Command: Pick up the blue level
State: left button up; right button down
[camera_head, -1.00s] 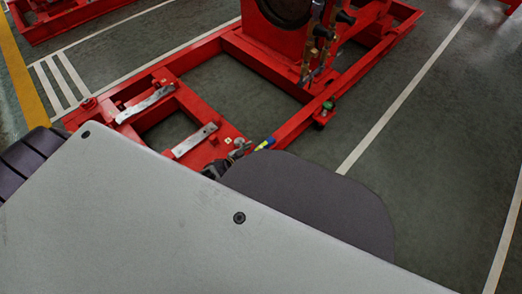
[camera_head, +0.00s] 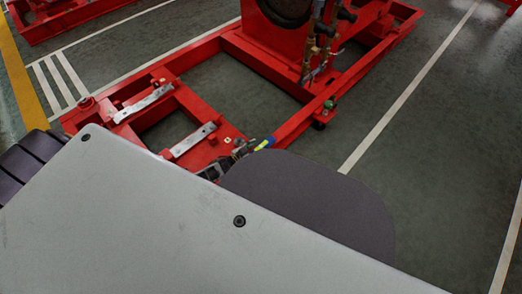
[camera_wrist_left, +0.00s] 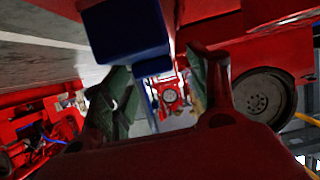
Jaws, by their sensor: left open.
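A small blue piece with a yellow-green end, which looks like the level (camera_head: 265,143), shows at the red frame's near right corner in the head view. In the left wrist view a dark blue bar-like body (camera_wrist_left: 127,38), likely the level up close, fills the upper middle. My left gripper (camera_head: 238,152) is mostly hidden behind my own grey body in the head view; its dark tip is beside the blue piece. In the wrist view the left gripper (camera_wrist_left: 165,88) has its fingers apart, with blue between and above them. I cannot tell whether they touch it. My right gripper is not in view.
The red pumpset frame (camera_head: 262,66) has open bays and two metal strips (camera_head: 194,139) on its near end. The floor to the right is clear. A wheel (camera_wrist_left: 258,95) shows in the wrist view.

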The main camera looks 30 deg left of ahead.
aim_at(270, 140)
pick_arm(q)
jog(key=shift+b+x, duration=0.5)
jog(key=shift+x, duration=0.55)
jog(key=shift+w+r, duration=0.1)
grip_shut()
